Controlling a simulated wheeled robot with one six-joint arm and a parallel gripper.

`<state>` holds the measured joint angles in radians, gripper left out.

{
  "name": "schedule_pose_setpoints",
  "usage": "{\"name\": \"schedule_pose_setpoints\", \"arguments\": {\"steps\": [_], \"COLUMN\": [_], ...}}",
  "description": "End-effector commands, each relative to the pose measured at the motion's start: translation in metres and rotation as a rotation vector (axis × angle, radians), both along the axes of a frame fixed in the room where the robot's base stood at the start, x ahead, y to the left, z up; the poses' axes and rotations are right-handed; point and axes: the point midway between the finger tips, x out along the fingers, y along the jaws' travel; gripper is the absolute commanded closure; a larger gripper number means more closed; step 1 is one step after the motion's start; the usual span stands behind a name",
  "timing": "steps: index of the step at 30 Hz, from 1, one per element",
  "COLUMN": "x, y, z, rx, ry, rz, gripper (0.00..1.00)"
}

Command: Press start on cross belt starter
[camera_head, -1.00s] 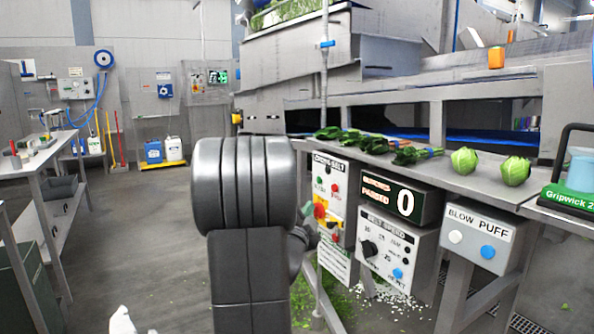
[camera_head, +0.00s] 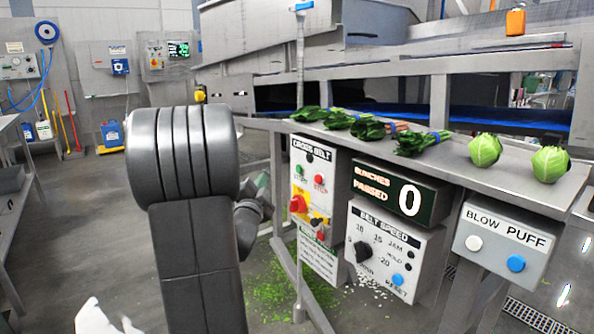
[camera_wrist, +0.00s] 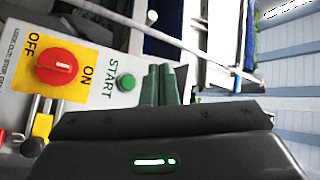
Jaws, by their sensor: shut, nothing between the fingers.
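The cross belt starter (camera_head: 313,160) is a pale upright panel under the bench, right of my arm in the head view. It bears a green start button (camera_head: 298,170), a red stop button (camera_head: 319,180) and a red rotary switch (camera_head: 297,204) on yellow. In the wrist view, the green button (camera_wrist: 126,83) sits beside the word START, with the red switch (camera_wrist: 60,67) to its left. My gripper (camera_wrist: 162,84) is shut and empty, its dark green fingers together just right of the button in the picture. I cannot tell the gap to the panel.
A yellow padlock (camera_wrist: 43,125) hangs near the switch. The belt speed box (camera_head: 392,250), bunches counter (camera_head: 401,196) and blow puff box (camera_head: 505,240) stand to the right. Leafy bunches and two cabbages (camera_head: 485,150) lie on the bench above. Open floor lies left.

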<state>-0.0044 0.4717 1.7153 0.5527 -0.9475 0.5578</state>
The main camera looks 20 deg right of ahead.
Motion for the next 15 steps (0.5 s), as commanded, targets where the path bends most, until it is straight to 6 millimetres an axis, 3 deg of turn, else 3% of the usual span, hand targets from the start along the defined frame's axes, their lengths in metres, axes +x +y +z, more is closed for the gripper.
{"name": "schedule_pose_setpoints", "arguments": {"steps": [5, 15], "x": [0.003, 0.019], "y": [-0.009, -0.053], "z": [0.001, 0.001], "rx": [0.000, 0.000], "ry": [-0.001, 0.001], "rz": [-0.001, -0.003], "gripper": [1.00, 1.00]}}
